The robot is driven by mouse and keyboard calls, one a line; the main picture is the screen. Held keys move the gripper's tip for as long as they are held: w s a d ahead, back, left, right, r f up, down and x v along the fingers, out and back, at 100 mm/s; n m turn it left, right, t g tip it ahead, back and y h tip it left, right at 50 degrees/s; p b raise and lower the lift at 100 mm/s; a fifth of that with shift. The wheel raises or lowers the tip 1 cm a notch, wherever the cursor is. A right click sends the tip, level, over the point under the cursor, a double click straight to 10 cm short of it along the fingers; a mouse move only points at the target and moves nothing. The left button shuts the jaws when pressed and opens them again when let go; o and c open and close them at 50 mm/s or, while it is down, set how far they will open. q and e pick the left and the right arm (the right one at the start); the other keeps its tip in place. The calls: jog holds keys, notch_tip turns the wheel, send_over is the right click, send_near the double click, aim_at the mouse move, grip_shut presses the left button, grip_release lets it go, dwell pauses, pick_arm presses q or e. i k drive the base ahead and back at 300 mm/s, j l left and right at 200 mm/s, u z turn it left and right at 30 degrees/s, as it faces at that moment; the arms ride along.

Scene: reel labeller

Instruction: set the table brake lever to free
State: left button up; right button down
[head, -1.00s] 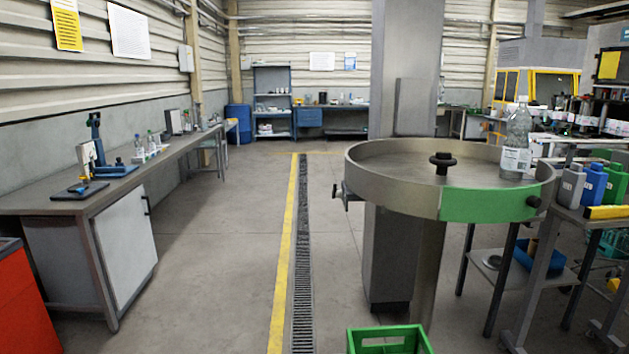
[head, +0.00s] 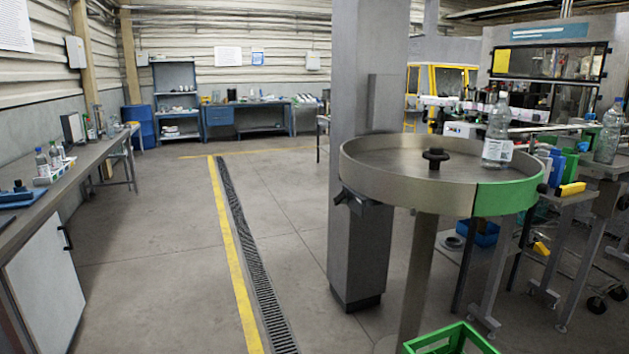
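A round rotary table (head: 400,188) with a raised metal rim stands right of the middle in the head view. Part of its rim is green (head: 500,200). A small dark fitting (head: 345,198) sticks out low on the left of the rim. It may be the brake lever, but it is too small to tell its setting. Another small dark knob (head: 543,188) sits at the rim's right end. A black knob (head: 435,158) stands at the table's centre. A clear labelled bottle (head: 497,140) stands upright on the table near its right side. Neither of my grippers is in view.
A grey column (head: 358,255) stands just behind the table. A green crate (head: 450,338) is on the floor in front of it. A side stand with coloured containers (head: 556,170) is at the right. A workbench (head: 45,200) runs along the left. The floor between is clear.

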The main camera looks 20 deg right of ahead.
aim_at(341, 198)
jog(key=i+l, duration=0.1)
jog(key=i, duration=1.55)
jog(key=l+z, duration=0.05)
jog(key=l, duration=0.05)
